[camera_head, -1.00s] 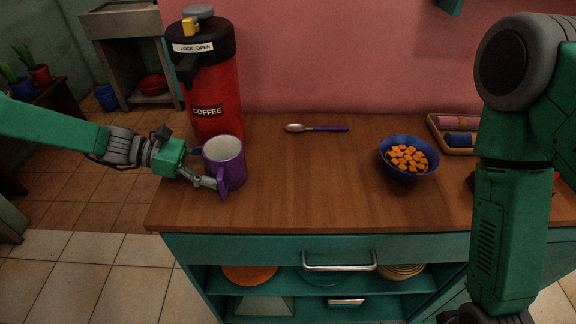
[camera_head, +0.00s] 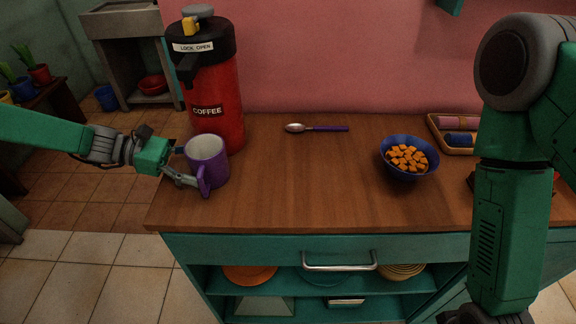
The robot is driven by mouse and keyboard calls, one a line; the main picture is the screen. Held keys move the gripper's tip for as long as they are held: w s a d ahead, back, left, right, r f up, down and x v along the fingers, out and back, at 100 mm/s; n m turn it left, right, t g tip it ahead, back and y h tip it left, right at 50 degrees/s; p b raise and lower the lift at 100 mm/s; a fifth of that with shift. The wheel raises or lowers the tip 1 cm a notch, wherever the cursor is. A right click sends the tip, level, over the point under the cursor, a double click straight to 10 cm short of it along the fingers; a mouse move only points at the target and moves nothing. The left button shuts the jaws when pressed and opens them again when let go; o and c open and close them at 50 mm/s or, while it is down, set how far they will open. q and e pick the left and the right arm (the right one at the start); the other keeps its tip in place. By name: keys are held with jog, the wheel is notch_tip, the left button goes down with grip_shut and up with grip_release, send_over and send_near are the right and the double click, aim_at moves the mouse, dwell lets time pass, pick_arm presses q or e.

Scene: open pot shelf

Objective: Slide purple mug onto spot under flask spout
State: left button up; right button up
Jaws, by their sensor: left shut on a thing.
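The purple mug (camera_head: 214,170) stands upright at the left end of the wooden counter, in front of the red coffee flask (camera_head: 216,92). The flask has a black top, and its dark spout (camera_head: 187,68) sticks out toward the front left, above and a little left of the mug's mouth. My left gripper (camera_head: 190,172) is at the mug's left side, shut on the mug; the mug hides part of its fingers. The mug's handle points to the front. My right arm hangs at the right, and its gripper is largely cut off by the bottom edge, so its fingers do not show.
A spoon (camera_head: 316,128) with a purple handle lies at the counter's back. A blue bowl (camera_head: 409,172) of orange cubes stands to the right, with a wooden tray (camera_head: 437,133) behind it. The counter's middle is clear. Its left edge is close to the mug.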

pick_arm(q)
jog(key=o, duration=0.9)
jog(key=shift+o, duration=0.2)
jog(key=shift+w+a, duration=0.1)
jog(key=shift+a+r, duration=0.1)
jog(key=shift+a, duration=0.2)
jog(key=v, duration=1.1)
jog(key=shift+a, duration=0.2)
